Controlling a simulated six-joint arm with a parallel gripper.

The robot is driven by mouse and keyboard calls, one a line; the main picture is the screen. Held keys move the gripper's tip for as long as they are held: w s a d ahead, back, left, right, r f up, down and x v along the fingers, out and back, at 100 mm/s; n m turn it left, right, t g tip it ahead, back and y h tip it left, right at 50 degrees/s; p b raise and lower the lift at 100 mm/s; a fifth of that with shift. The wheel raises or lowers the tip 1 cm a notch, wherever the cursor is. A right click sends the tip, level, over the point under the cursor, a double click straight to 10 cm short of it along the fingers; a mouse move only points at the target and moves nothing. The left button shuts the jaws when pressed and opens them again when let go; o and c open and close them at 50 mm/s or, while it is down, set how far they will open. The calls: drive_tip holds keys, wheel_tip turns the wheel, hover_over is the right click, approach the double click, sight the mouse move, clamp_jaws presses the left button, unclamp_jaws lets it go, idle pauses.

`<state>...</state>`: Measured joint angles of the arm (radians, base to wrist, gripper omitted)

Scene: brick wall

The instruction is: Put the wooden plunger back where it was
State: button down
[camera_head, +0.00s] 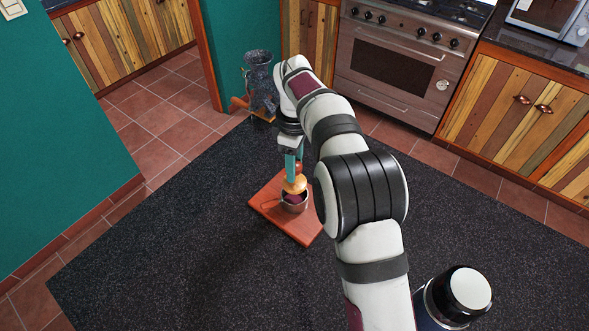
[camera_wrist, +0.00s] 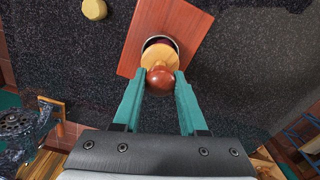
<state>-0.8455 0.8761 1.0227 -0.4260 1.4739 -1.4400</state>
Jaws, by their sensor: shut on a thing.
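The wooden plunger has a red-brown knob (camera_wrist: 160,81) and a pale wooden disc (camera_wrist: 160,56). In the head view the pale part (camera_head: 294,185) shows below my fingertips. My gripper (camera_head: 294,161) points down, its teal fingers (camera_wrist: 160,76) shut on the knob from both sides. Under the plunger is a small metal cup (camera_head: 296,208) with a side handle and something dark purple inside. Its rim also shows in the wrist view (camera_wrist: 146,43). The disc overlaps the cup's near side; I cannot tell whether they touch. The cup stands on a red-brown wooden board (camera_head: 300,232).
The board lies on a dark speckled surface (camera_head: 170,240). A grey machine (camera_head: 262,85) with wooden parts stands behind, to the left. A yellow round thing (camera_wrist: 94,9) lies beside the board. A dark cylinder with a white top (camera_head: 468,290) stands at front right. The surface left of the board is clear.

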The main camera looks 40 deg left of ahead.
drive_tip(key=shift+r, duration=0.35)
